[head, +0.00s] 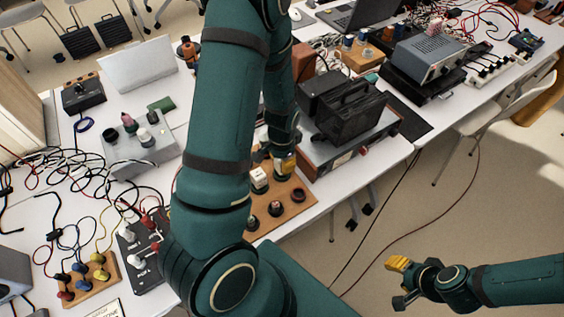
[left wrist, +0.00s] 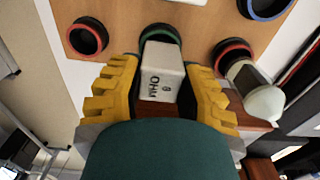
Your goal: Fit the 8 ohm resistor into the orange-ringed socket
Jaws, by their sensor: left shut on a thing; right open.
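The 8 ohm resistor (left wrist: 162,78) is a white block with dark lettering. My left gripper (left wrist: 163,70) is shut on it, one yellow finger on each side; in the head view this gripper (head: 285,163) is over the wooden board (head: 268,226). The block's far end overlaps a green-ringed socket (left wrist: 160,32); I cannot tell whether it touches or sits in it. A red-looking ringed socket (left wrist: 88,37) is left of it and another (left wrist: 232,50) is right. I cannot make out a clearly orange ring. My right gripper (head: 398,272) is open and empty, over the floor.
Another white block (head: 259,178) stands on the board. A blue-ringed socket (left wrist: 265,6) is at the wrist view's top right. A pale bulb-like part (left wrist: 264,102) is close to the right finger. A black device (head: 350,115) stands beyond the board. Loose cables (head: 85,170) cover the table's left.

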